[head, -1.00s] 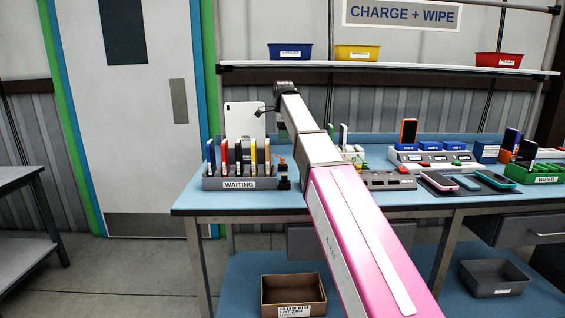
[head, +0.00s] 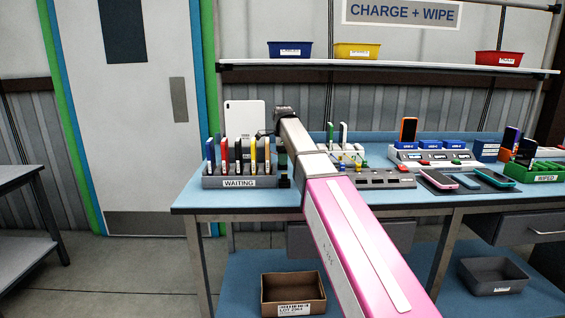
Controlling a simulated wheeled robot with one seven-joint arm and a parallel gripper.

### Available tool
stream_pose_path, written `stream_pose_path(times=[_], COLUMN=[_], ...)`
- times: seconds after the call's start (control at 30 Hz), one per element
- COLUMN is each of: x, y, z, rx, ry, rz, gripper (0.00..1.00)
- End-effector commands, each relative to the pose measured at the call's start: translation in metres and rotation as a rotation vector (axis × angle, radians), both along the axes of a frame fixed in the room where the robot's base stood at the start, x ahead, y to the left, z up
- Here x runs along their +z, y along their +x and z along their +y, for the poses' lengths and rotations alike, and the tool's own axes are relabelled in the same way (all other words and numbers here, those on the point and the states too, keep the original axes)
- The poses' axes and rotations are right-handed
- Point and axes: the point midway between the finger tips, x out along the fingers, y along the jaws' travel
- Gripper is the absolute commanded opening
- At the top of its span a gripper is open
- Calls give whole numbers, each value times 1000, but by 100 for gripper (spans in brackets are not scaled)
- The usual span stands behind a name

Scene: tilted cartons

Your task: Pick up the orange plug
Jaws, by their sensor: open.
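No orange plug shows clearly now. A small orange-red piece stood on a dark block just right of the rack marked WAITING in the earlier frame. That spot is now behind the end of my arm, and only the lower dark block (head: 284,182) shows. My gripper (head: 263,133) is small and dark in the head view, above the right end of the WAITING rack, with its jaws open. I cannot see anything held in it. Whether it touches anything cannot be told.
The WAITING rack (head: 225,182) holds several upright coloured devices close to my gripper, with a white tablet (head: 243,122) behind it. A grey panel (head: 380,180) and a charging dock (head: 436,161) stand further right. The blue bench (head: 196,199) is clear at its front left edge.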

Motion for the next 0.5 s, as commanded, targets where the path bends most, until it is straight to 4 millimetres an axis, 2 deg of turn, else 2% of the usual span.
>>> stream_pose_path(times=[0.07,0.2,0.5], x=[0,0,1], y=[0,0,0], z=[0,0,0], rx=[0,0,0], ry=[0,0,0], rz=[0,0,0], gripper=[47,1,0])
